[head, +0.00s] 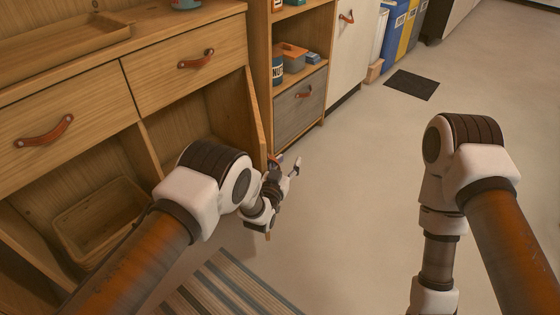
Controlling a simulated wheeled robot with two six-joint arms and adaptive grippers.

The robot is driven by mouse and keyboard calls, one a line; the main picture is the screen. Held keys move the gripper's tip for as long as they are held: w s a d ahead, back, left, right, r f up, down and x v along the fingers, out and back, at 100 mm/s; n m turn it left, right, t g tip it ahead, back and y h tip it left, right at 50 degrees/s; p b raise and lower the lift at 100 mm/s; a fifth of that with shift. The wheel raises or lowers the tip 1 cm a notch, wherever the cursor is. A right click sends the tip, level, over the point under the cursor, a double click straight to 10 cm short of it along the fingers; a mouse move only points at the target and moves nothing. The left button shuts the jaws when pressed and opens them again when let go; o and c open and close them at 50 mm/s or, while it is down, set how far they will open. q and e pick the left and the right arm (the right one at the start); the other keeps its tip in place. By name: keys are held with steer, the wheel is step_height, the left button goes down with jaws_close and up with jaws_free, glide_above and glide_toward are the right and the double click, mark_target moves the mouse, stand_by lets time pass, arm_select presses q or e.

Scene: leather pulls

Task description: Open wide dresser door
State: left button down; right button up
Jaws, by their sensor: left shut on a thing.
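The wide dresser (70,80) stands along the left with two drawers and open compartments below. Its right-hand door (252,110) stands swung out and shows nearly edge-on, so most of its face is hidden. My left gripper (284,166) is at the outer side of this door, near its lower visible edge. It is shut on what looks like the door's leather pull (274,160), a small reddish piece mostly hidden by the fingers. My right arm comes in from the right and runs down out of the picture; its gripper is out of view.
A basket (100,218) sits in the dresser's left compartment. A wooden tray (60,45) lies on top. A shelf unit with a grey drawer (300,105) stands beyond the door. A striped rug (225,285) lies below. The floor to the right is clear up to a dark mat (411,85).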

arm_select(q)
steer(key=shift+d, duration=0.15)
steer(key=c, duration=1.3)
jaws_free()
steer(key=shift+c, duration=0.4)
steer(key=shift+s, duration=0.1)
